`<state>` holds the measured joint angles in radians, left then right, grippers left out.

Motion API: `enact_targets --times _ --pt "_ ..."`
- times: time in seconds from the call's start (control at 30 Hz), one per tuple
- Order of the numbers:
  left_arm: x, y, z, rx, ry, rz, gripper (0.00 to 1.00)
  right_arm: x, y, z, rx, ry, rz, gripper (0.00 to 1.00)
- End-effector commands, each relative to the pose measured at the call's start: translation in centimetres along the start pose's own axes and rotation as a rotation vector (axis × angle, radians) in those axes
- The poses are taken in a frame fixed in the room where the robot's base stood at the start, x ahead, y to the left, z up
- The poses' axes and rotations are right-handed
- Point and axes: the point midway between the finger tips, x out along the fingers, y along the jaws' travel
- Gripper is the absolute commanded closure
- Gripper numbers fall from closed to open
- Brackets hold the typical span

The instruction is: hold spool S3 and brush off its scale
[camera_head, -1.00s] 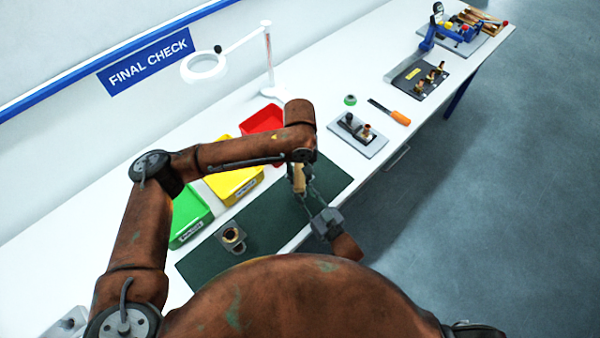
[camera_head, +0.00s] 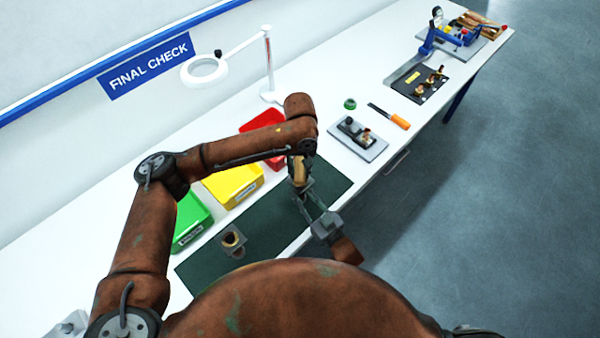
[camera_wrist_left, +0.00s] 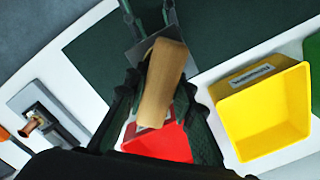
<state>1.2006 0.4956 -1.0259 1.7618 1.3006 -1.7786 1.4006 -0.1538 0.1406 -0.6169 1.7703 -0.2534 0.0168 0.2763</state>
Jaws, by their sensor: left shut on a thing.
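My left gripper (camera_wrist_left: 155,105) is shut on a wooden-handled tool (camera_wrist_left: 163,80), which looks like a brush. The tool also shows below the left wrist in the head view (camera_head: 298,170). A grey flat part sits at its far end in the wrist view. My right gripper (camera_head: 309,204) comes in from the lower right, its fingers close to the tool's end. Whether they hold something is hidden. A copper-coloured spool (camera_head: 232,238) stands at a grey block on the green mat (camera_head: 265,225). No label tells me which spool is S3.
Green (camera_head: 190,228), yellow (camera_head: 236,184) and red (camera_head: 273,164) bins line the mat's back edge. A ring-lamp magnifier (camera_head: 205,70) stands behind. To the right are a grey plate with fittings (camera_head: 372,149), an orange-handled tool (camera_head: 399,122) and a black board with several spools (camera_head: 405,88).

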Motion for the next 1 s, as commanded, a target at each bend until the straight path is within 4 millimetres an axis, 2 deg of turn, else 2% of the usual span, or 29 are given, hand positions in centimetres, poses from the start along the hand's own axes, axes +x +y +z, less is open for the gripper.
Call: enact_targets --times 1.0 --pt "0.1 0.0 3.6 0.0 0.0 0.0 0.96 0.0 0.1 -0.1 0.0 0.001 0.001 1.0"
